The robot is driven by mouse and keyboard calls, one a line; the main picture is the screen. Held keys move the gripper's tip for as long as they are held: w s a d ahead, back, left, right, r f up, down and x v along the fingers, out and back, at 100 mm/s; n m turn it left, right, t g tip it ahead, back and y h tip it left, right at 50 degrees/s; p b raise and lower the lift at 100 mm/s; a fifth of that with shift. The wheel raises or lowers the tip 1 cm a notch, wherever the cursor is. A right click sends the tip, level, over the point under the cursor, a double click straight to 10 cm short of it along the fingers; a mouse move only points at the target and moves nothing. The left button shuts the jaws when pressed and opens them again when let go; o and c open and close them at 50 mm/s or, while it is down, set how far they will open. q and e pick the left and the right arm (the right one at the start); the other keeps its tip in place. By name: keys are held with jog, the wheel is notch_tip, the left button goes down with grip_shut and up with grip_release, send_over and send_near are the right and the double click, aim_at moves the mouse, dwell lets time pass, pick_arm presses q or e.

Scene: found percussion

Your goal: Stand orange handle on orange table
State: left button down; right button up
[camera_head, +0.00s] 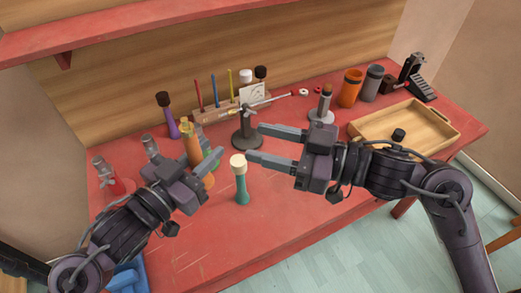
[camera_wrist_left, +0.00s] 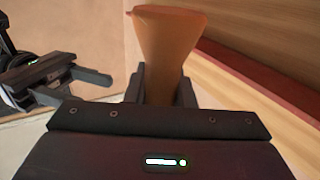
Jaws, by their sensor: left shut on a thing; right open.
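The orange handle (camera_head: 192,148) is upright or nearly so, held between the fingers of my left gripper (camera_head: 180,155). In the left wrist view the orange handle (camera_wrist_left: 165,45) flares toward its top and sits between both fingers.
A teal handle (camera_head: 241,185) with a cream top stands near the right gripper's lower finger. A purple handle (camera_head: 171,124), a tool rack (camera_head: 217,114) and a dark stand (camera_head: 245,135) are behind. A wooden tray (camera_head: 440,135) is at right.

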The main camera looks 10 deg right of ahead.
aim_at(197, 142)
jog(key=shift+n+g+y, duration=0.3)
jog(key=shift+n+g, duration=0.1)
jog(key=shift+g, duration=0.2)
jog(key=s+x, duration=0.1)
jog(key=x, duration=0.7)
jog(key=s+a+x, duration=0.1)
jog(key=x, duration=0.3)
jog(key=shift+s+a+r, duration=0.2)
jog(key=shift+a+r, duration=0.15)
grip_shut()
pick_arm(q)
jog(key=c, duration=1.1)
grip_release()
jog(key=shift+c, duration=0.2)
